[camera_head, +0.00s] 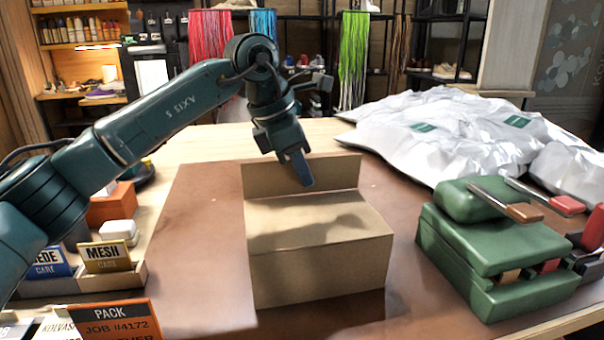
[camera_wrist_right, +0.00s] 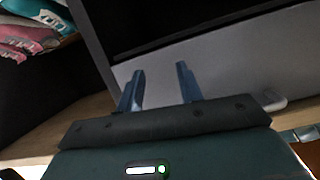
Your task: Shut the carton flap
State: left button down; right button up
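The brown cardboard carton (camera_head: 318,268) stands on the brown mat in the middle of the head view. Its flap (camera_head: 340,172) stands up along the back edge. The carton's top (camera_head: 340,228) looks flat, with shadows across it. My left gripper (camera_head: 307,184) points down over the back of the carton, in front of the flap. I cannot tell whether it touches the flap, and its fingers overlap in this view. My right gripper (camera_wrist_right: 160,85) shows only in the right wrist view, with its two fingers apart and nothing between them.
A green case (camera_head: 490,270) with a brush (camera_head: 505,205) on it stands right of the carton. White bags (camera_head: 450,125) lie behind it. Card boxes (camera_head: 105,257) and an orange pack sign (camera_head: 110,318) are at the left. The mat (camera_head: 195,230) is clear left of the carton.

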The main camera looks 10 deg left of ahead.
pick_arm(q)
jog(key=shift+s+d+f+t+b, duration=0.1)
jog(key=shift+s+f+t+b, duration=0.25)
jog(key=shift+t+b, duration=0.55)
jog(key=t+b, duration=0.1)
jog(key=b, duration=0.1)
jog(key=s+t+y+b, duration=0.1)
jog(key=b, duration=0.1)
jog(key=m+t+b, duration=0.1)
jog(key=b, duration=0.1)
jog(key=shift+s+d+f, duration=0.15)
jog(key=shift+d+f, duration=0.05)
jog(key=shift+d, duration=0.05)
jog(key=shift+s+r+t+y+b, duration=0.15)
jog(key=shift+t+y+b, duration=0.2)
jog(key=shift+b, duration=0.4)
pick_arm(e)
notch_tip(320, 180, down, 7)
jog(key=w+a+n+y, duration=0.1)
jog(key=a+n, duration=0.1)
jog(key=n, duration=0.1)
jog(key=shift+w+a+f, duration=0.2)
jog(key=shift+w+a, duration=0.1)
jog(key=shift+w, duration=0.05)
jog(key=shift+t, duration=0.3)
pick_arm(q)
jog(key=c, duration=1.6)
grip_release()
jog(key=shift+c, duration=0.2)
